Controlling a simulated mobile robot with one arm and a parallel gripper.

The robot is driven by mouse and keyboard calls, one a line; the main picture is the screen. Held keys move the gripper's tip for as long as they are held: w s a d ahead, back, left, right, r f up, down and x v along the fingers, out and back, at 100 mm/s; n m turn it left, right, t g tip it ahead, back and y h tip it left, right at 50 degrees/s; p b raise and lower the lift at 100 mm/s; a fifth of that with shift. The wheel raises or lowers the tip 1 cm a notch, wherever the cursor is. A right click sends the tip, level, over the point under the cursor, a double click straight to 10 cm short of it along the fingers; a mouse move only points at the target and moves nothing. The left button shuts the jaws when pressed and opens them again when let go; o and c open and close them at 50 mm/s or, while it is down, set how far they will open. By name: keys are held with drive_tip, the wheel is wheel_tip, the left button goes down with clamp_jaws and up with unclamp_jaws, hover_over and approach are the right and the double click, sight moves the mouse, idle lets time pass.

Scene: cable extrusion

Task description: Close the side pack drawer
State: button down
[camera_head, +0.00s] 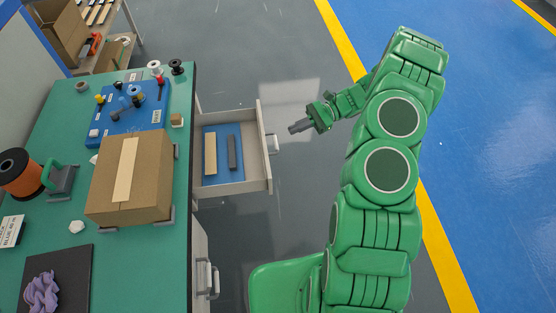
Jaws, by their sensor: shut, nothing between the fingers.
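The side pack drawer (262,184) is pulled out from the right side of the workbench. It has pale walls, a blue liner, and a handle (273,143) on its outer front. A tan bar (211,154) and a dark grey bar (232,153) lie inside it. My gripper (292,129) is at the end of my green arm, to the right of the drawer front. Its dark fingers are shut and empty, pointing left toward the handle. A small gap seems to show between fingertips and handle; exact depth is hard to tell.
The green-topped workbench (140,255) carries a cardboard box (128,178), an orange spool (17,174) and a blue board (125,125) with small parts. A lower cabinet handle (208,279) juts out near the front. The grey floor right of the drawer is clear.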

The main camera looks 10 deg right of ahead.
drive_tip(key=d+f+m+t+y, duration=0.1)
drive_tip(key=d+f+m+t, duration=0.2)
drive_tip(key=f, duration=0.5)
drive_tip(key=d+f+m+t+y, duration=0.1)
drive_tip(key=d+f+m, duration=0.3)
drive_tip(key=f, duration=0.5)
drive_tip(key=a+n, duration=0.1)
drive_tip(key=a, duration=1.2)
drive_tip(key=shift+s+a+r, duration=0.2)
drive_tip(key=shift+s, duration=0.15)
drive_tip(key=a, duration=2.4)
drive_tip(key=shift+a, duration=0.2)
drive_tip(key=d, duration=1.4)
